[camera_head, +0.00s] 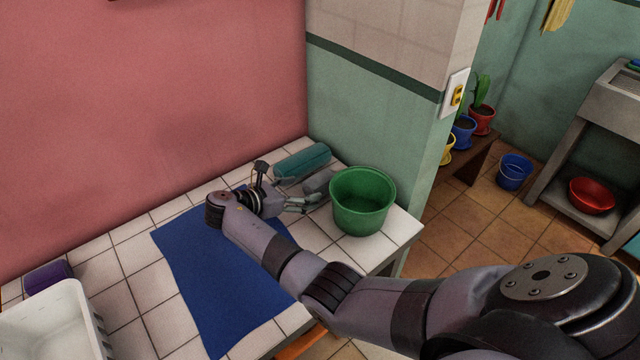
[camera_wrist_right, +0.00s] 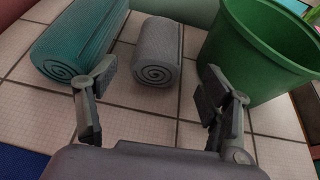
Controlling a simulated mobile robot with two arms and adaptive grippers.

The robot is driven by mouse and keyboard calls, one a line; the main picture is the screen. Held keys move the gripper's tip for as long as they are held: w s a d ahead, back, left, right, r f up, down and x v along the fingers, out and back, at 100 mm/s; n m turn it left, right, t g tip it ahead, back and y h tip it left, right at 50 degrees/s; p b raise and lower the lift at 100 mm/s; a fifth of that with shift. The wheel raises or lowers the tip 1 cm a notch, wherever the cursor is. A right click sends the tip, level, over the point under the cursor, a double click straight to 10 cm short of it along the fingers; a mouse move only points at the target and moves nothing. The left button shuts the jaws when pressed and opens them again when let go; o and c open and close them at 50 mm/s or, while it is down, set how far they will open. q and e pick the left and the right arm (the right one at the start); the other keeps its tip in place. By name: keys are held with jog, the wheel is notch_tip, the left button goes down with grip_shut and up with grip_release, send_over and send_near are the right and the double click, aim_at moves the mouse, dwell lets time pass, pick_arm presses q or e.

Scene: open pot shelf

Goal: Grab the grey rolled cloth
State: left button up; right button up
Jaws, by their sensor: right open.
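The grey rolled cloth (camera_wrist_right: 157,52) lies on the white tiled counter, its spiral end facing my right gripper. In the head view the grey rolled cloth (camera_head: 319,182) shows between the teal roll and the green bucket, partly hidden by the bucket. My right gripper (camera_wrist_right: 160,100) is open and empty, with its fingers spread to either side of the cloth's near end and a little short of it. In the head view my right gripper (camera_head: 312,202) reaches low over the counter toward the cloth. My left gripper does not show.
A teal roll (camera_head: 302,162) lies left of the grey cloth, close to one finger. A green bucket (camera_head: 362,203) stands close on the right, near the counter's edge. A blue mat (camera_head: 215,285) lies under my right arm. A white bin (camera_head: 55,325) is at lower left.

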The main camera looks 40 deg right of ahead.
aim_at(309, 188)
jog(key=x, duration=0.3)
jog(key=shift+d+r, duration=0.1)
jog(key=x, duration=0.3)
jog(key=shift+w+d, duration=0.2)
jog(key=shift+d, duration=0.4)
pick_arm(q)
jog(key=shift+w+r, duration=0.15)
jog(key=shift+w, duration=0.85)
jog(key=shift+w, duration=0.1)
pick_arm(e)
jog(key=c, duration=1.2)
